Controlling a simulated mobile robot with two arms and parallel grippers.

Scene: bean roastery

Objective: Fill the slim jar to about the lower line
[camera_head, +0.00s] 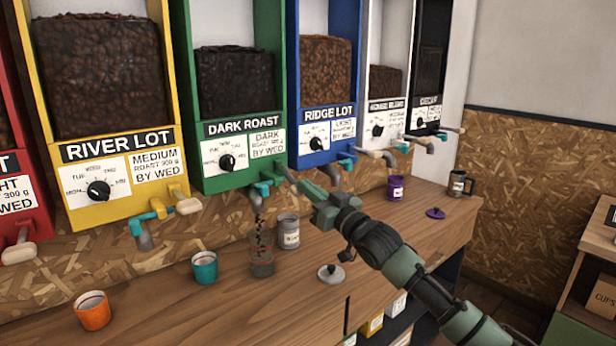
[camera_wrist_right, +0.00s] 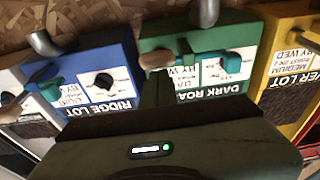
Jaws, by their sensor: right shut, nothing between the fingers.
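A slim clear jar (camera_head: 262,262) stands on the wooden counter under the spout (camera_head: 256,200) of the green Dark Roast dispenser (camera_head: 238,128). Dark beans are falling from the spout toward the jar, and some dark content shows low inside it. I cannot make out its lines. My right gripper (camera_head: 290,176) is shut and empty, its tip at the tan-ended teal tap lever of the Dark Roast dispenser. In the right wrist view the finger (camera_wrist_right: 160,88) is against or very close to the tan lever end (camera_wrist_right: 156,60). My left gripper is not in view.
A grey labelled canister (camera_head: 288,232) stands close right of the jar, with a loose grey lid (camera_head: 330,273) in front. A teal cup (camera_head: 204,268) and an orange cup (camera_head: 93,310) stand to the left. A purple canister (camera_head: 395,188) and purple lid (camera_head: 436,213) are farther right.

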